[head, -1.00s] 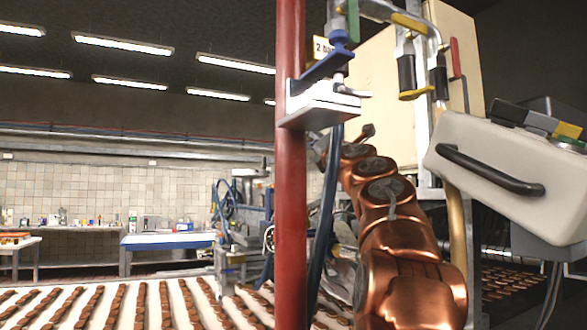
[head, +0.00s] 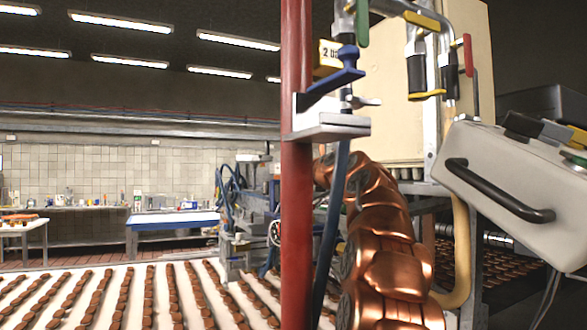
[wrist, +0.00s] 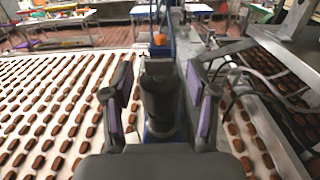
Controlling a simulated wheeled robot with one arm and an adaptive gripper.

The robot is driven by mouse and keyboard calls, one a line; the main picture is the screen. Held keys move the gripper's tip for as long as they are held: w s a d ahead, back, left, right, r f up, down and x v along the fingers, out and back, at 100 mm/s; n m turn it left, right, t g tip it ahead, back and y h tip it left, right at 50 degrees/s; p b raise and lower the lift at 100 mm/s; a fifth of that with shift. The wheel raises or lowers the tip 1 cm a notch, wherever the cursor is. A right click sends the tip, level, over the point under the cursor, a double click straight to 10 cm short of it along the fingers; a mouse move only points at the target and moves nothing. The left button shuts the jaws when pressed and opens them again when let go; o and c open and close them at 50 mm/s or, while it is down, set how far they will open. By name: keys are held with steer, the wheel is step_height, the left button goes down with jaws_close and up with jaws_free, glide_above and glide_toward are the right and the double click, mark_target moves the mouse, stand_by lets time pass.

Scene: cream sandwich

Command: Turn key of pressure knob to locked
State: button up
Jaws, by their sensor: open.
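I cannot make out a pressure knob with a key for certain in either view. In the head view, a blue lever handle (head: 335,75) sits on a white bracket (head: 329,127) fixed to a red post. In the wrist view, a small orange part (wrist: 159,39) on a blue upright lies beyond my fingers, too small to identify. In the head view the post and pipe hide my gripper.
The red post (head: 296,220) and a blue pipe (head: 332,210) stand in front of my arm. A grey box (head: 490,180) with a black handle is at right. The conveyor (head: 110,310) carries rows of brown biscuits. A blue-edged table (head: 172,222) stands farther back.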

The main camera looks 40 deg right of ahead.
steer(key=shift+p+x, duration=0.45)
steer(key=shift+x, duration=1)
steer(key=shift+r, duration=0.1)
jaws_close()
